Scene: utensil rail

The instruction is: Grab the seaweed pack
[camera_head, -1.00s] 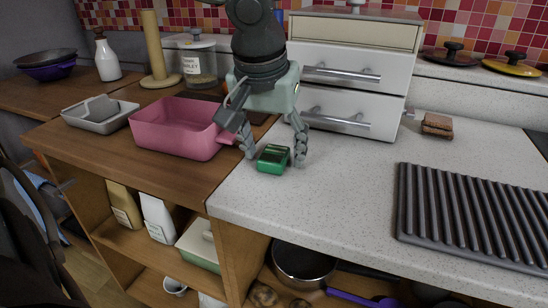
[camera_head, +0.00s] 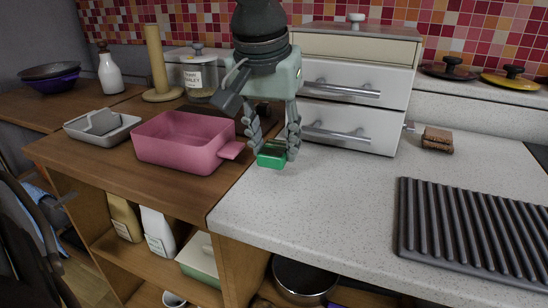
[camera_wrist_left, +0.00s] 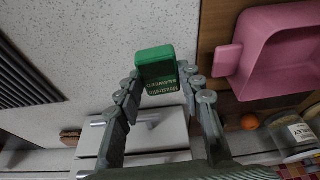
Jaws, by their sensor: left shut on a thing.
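The seaweed pack (camera_head: 271,157) is a small green block at the left end of the pale speckled counter. In the left wrist view the pack (camera_wrist_left: 156,64) shows a green face and a side printed with "SEAWEED". My left gripper (camera_head: 275,149) comes from above and is shut on the pack, with fingers on both of its sides. The left wrist view also shows the fingers (camera_wrist_left: 162,82) against the pack. I cannot tell whether the pack is clear of the counter. My right gripper is not in view.
A pink dish (camera_head: 180,151) with its handle towards the pack stands close on the left. White drawers (camera_head: 350,105) stand behind the gripper. A ribbed black grill plate (camera_head: 470,225) lies at the right. The counter (camera_head: 330,190) between is clear.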

